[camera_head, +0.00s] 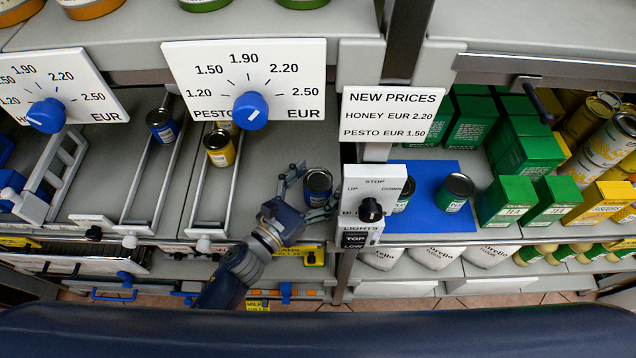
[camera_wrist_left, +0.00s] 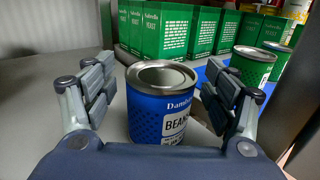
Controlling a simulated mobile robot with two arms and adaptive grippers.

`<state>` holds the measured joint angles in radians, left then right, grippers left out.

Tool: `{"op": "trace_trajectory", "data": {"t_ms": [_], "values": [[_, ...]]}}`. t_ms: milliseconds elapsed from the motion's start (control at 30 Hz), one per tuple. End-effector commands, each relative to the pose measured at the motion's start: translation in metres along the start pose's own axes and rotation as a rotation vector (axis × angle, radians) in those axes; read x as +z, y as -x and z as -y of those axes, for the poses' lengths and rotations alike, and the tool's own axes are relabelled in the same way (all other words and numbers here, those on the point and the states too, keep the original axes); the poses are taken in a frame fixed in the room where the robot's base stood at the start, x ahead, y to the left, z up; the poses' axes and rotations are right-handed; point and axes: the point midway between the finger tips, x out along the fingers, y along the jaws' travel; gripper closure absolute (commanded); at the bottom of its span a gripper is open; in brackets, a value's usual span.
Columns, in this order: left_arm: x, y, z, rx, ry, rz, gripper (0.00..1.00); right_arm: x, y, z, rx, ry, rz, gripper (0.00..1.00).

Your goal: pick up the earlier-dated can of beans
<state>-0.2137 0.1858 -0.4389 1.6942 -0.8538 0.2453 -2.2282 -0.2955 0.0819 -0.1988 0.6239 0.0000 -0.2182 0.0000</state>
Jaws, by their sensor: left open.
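A blue can labelled BEANS (camera_wrist_left: 160,105) stands upright between the spread fingers of my left gripper (camera_wrist_left: 165,92), with a gap visible on each side in the left wrist view. In the head view this can (camera_head: 318,181) stands near the shelf's front edge, and my left gripper (camera_head: 312,192) is open around it. Its date cannot be read. My right gripper is not in view.
A yellow can (camera_head: 218,147) is on a rail slide to the left.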

Motion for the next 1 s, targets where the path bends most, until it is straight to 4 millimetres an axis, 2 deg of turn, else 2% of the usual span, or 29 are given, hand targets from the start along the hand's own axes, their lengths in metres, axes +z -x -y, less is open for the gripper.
{"op": "trace_trajectory", "data": {"t_ms": [267,367,533,833,1000], "values": [[-0.001,-0.005,0.001,0.0,0.0,0.0,0.22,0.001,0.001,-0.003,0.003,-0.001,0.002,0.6],[-0.001,-0.005,0.0,0.0,0.0,0.0,0.4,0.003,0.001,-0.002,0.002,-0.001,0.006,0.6],[-0.001,-0.005,0.0,0.0,0.0,0.0,0.77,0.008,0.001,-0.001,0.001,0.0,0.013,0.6],[0.002,-0.005,0.0,-0.001,-0.001,0.002,0.77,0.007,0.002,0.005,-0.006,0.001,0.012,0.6],[0.024,-0.005,0.0,-0.004,-0.005,0.005,0.77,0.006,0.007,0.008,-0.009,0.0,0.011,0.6]]}}
